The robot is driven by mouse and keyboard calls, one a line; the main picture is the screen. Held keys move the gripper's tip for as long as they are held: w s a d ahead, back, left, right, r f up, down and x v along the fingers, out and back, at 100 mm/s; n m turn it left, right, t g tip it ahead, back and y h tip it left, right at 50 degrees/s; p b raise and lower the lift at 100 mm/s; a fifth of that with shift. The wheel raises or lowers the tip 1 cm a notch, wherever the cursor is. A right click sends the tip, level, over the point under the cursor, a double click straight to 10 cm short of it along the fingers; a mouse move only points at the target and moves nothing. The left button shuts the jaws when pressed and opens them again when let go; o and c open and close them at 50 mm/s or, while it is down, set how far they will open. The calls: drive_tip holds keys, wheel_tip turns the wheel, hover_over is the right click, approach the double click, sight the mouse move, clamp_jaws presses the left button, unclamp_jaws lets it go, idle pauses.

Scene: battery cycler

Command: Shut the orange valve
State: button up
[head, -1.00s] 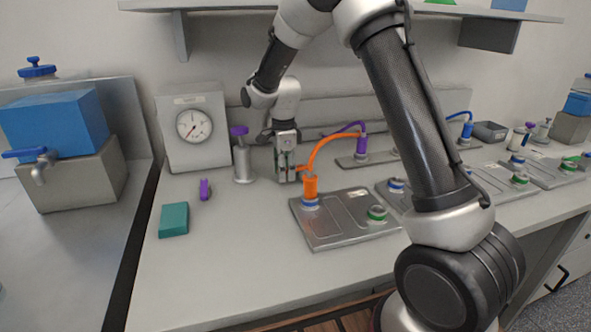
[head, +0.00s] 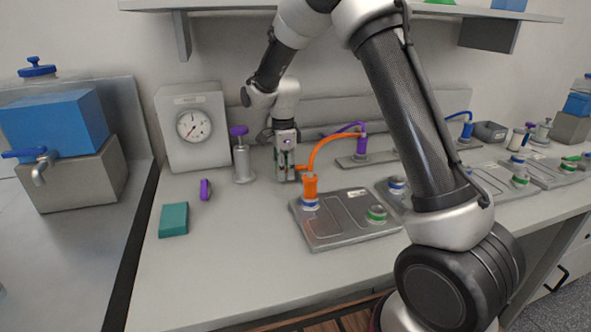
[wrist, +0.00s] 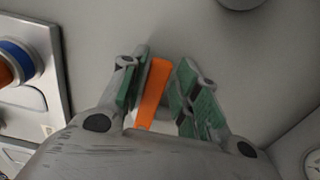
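The orange valve's handle shows in the wrist view as a flat orange bar (wrist: 153,95) between the two green-padded fingers of my gripper (wrist: 166,90). The bar is close beside the left finger, and a gap shows between it and the right finger. Whether the left finger touches it cannot be told. In the head view my gripper (head: 286,176) points down at the back of the bench, with a small orange piece (head: 300,167) at its right side. The valve's body is hidden behind my gripper.
An orange hose ends in an orange plug (head: 310,187) on the metal plate (head: 335,230), just right of my gripper. A purple-topped cylinder (head: 243,163) and a gauge box (head: 180,150) stand left. A teal block (head: 174,219) and a purple piece (head: 205,189) lie in front.

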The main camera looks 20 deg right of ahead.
drive_tip(key=shift+w+r, duration=0.2)
drive_tip(key=shift+r, duration=3.8)
drive_tip(key=s+d+r+n+t, duration=0.1)
drive_tip(key=s+d+r+n, duration=0.35)
drive_tip(key=s+r, duration=0.2)
drive_tip(key=s+d+r+n+t, duration=0.1)
drive_tip(key=s+d+r+n, duration=0.3)
drive_tip(key=s+d+r, duration=0.3)
drive_tip(key=s+d+f+n+t, duration=0.1)
drive_tip(key=s+n, duration=0.3)
drive_tip(key=s, duration=0.6)
drive_tip(key=s+d+n+t, duration=0.1)
drive_tip(key=s+d+n, duration=0.3)
drive_tip(key=s, duration=0.7)
drive_tip(key=shift+f+n, duration=0.35)
drive_tip(key=shift+n, duration=0.4)
